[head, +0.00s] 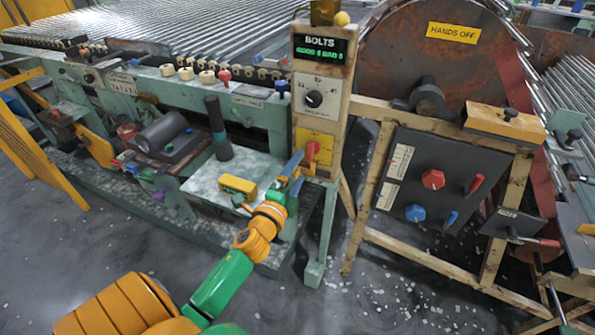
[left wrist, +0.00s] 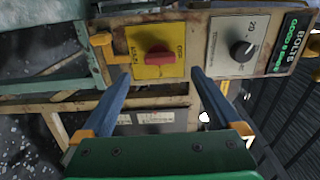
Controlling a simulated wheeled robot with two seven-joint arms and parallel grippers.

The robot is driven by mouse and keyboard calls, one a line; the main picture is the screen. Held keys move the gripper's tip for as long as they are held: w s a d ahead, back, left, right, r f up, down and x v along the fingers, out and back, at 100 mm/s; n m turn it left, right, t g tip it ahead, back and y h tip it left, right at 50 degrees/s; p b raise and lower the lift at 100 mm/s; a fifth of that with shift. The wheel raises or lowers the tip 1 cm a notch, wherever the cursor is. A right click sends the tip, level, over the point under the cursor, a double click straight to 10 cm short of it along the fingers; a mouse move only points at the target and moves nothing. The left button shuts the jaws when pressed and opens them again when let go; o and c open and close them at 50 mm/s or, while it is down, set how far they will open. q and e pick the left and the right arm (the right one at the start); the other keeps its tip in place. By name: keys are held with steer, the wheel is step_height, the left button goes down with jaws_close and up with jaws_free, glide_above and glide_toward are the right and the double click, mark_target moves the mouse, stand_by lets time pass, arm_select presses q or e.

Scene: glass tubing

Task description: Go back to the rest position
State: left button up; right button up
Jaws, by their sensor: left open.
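My left gripper (head: 291,175) reaches up from the bottom left in the head view, its blue fingers beside the post with the BOLTS display (head: 319,47). In the left wrist view the two blue fingers of my left gripper (left wrist: 160,80) stand wide apart with nothing between them. A red knob (left wrist: 158,58) on a yellow plate lies just beyond the fingertips, and no contact shows. The red knob is also in the head view (head: 312,149), just right of the fingers. My right gripper is not in either view.
A dial (head: 314,98) sits above the red knob on the post. A small yellow block (head: 238,186) lies on the pale tray (head: 208,192). A dark panel (head: 428,192) with red and blue knobs stands to the right. Speckled grey floor (head: 350,295) is open in front.

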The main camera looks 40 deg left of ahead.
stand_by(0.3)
arm_select(q)
steer(key=s+d+f+n+g+h+p, duration=0.1)
steer(key=s+d+f+n+g+p, duration=0.15)
steer(key=s+f, duration=0.45)
steer(key=s+d+f+n+g+h+p, duration=0.1)
steer(key=s+d+f+n+g, duration=0.2)
steer(key=f, duration=0.7)
steer(key=s+d+f+n+g+h+p, duration=0.15)
steer(key=s+f+g, duration=0.3)
steer(key=f, duration=0.45)
steer(key=s+d+f+n+g+p, duration=0.1)
steer(key=s+f+n+g, duration=0.1)
steer(key=s, duration=0.5)
steer(key=s+d+f+n+g, duration=0.1)
steer(key=s+d+f+g, duration=0.1)
steer(key=s, duration=0.6)
steer(key=s+d+f+n+g+p, duration=0.1)
steer(key=s+d+f+n+g, duration=0.1)
steer(key=s, duration=0.6)
steer(key=shift+d+f+n+h+p, duration=0.25)
steer(key=shift+f+h, duration=0.2)
steer(key=shift+f, duration=0.35)
steer(key=shift+s+a, duration=0.1)
steer(key=shift+s, duration=0.05)
